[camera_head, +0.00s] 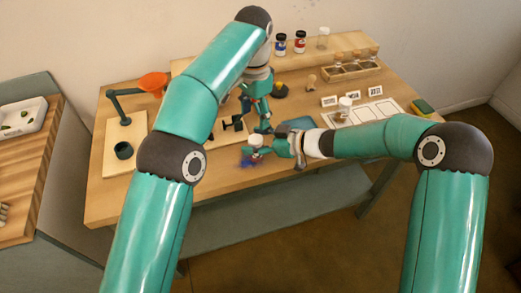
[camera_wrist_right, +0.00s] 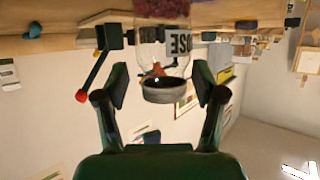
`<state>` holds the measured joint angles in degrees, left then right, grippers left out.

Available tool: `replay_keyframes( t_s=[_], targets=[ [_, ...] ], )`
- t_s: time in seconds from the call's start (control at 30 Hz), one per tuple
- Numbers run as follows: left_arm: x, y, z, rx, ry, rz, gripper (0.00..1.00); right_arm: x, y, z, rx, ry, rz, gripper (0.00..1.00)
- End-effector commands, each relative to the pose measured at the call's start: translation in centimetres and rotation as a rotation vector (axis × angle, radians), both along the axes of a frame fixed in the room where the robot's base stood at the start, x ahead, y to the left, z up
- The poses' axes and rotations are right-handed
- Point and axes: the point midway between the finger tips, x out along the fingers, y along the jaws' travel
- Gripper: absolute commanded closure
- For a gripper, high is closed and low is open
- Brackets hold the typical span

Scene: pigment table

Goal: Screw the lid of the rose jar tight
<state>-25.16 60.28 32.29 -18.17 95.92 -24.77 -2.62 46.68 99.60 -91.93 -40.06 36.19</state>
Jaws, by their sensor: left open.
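The rose jar (camera_wrist_right: 165,35) is clear glass with dark pink powder and a label partly reading ROSE, upside down in the right wrist view. Its grey lid (camera_wrist_right: 172,92) sits on the jar's mouth; how tight it is cannot be seen. In the head view, a pale-lidded jar (camera_head: 256,140) stands near the table's front. My right gripper (camera_head: 277,147) is beside it, its open fingers (camera_wrist_right: 160,88) on either side of the lid in the wrist view, with a gap at the left finger. My left gripper (camera_head: 256,121) is open, pointing down just behind the jar.
A blue-purple patch (camera_head: 246,161) lies by the jar at the front edge. Several jars (camera_head: 299,42) stand on the back shelf. Label cards (camera_head: 352,96) and another jar (camera_head: 344,107) are at the right.

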Motion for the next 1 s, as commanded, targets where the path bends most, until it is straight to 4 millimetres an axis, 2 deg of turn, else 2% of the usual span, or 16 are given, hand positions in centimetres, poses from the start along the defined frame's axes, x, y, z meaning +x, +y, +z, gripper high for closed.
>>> replay_keyframes(
  t_s=[0.03, 0.37, 0.67, 1.0],
  targets=[
    [0.00, -0.01, -0.01, 0.000, 0.000, 0.000, 0.38, -0.01, -0.02, 0.00, 0.000, 0.000, 0.000, 0.43],
    [0.00, -0.04, -0.02, 0.000, 0.000, -0.001, 0.38, -0.01, -0.08, 0.00, 0.000, 0.000, -0.001, 0.98],
    [0.06, -0.08, -0.03, -0.001, 0.001, 0.035, 0.38, -0.01, -0.10, 0.00, 0.000, 0.000, -0.001, 1.00],
    [0.42, -0.17, -0.08, -0.001, 0.006, 0.365, 0.38, -0.02, -0.09, 0.00, 0.000, 0.000, -0.001, 1.00]
  ],
)
